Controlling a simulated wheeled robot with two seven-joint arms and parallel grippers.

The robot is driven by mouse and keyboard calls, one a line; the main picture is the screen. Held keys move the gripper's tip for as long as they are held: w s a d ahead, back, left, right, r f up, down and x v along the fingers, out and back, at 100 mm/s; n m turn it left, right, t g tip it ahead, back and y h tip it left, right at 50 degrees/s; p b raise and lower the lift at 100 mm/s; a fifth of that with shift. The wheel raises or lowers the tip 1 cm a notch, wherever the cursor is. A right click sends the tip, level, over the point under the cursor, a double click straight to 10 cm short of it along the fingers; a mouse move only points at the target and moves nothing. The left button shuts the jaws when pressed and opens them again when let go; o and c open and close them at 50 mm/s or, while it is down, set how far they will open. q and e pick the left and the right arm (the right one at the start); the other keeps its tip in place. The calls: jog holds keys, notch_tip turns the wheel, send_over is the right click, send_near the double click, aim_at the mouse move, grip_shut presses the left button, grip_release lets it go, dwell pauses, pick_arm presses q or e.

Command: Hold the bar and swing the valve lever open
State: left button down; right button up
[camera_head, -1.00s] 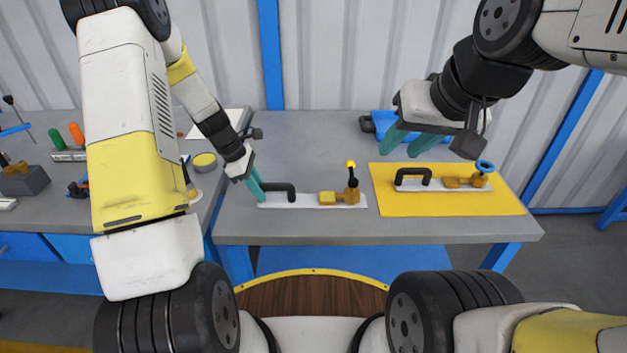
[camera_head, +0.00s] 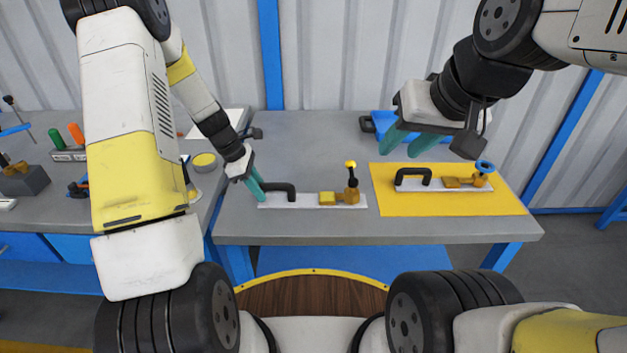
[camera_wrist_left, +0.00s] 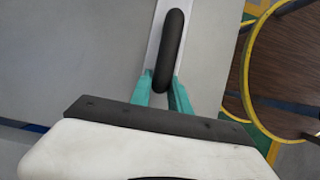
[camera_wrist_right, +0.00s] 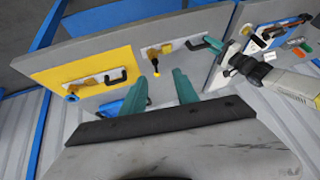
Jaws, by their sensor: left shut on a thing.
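A white plate (camera_head: 300,206) lies on the grey table with a black bar handle (camera_head: 280,187) at its left end. At its right end a brass valve (camera_head: 351,196) carries an upright black lever with a yellow knob (camera_head: 350,164). My left gripper (camera_head: 258,190) is shut on the bar's left end; in the left wrist view its teal fingers (camera_wrist_left: 160,84) sit on both sides of the black bar (camera_wrist_left: 171,45). My right gripper (camera_head: 408,141) is open and empty, above the table behind the yellow mat. Its spread fingers also show in the right wrist view (camera_wrist_right: 169,88).
A yellow mat (camera_head: 440,208) on the right holds a similar plate (camera_head: 450,189) with a black handle and a blue handwheel (camera_head: 485,166). A blue object (camera_head: 385,122) lies behind the mat. A side table on the left holds tools.

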jog(key=shift+w, duration=0.1)
jog(key=shift+c, duration=0.3)
jog(key=g, duration=0.6)
send_over(352, 170)
jog(key=d, duration=0.3)
notch_tip(352, 170, down, 13)
jog(key=shift+m, duration=0.3)
jog(key=a+f, duration=0.1)
jog(key=f, duration=0.7)
jog(key=a+f, duration=0.1)
jog(key=f, duration=0.3)
jog(key=shift+a, duration=0.3)
grip_shut()
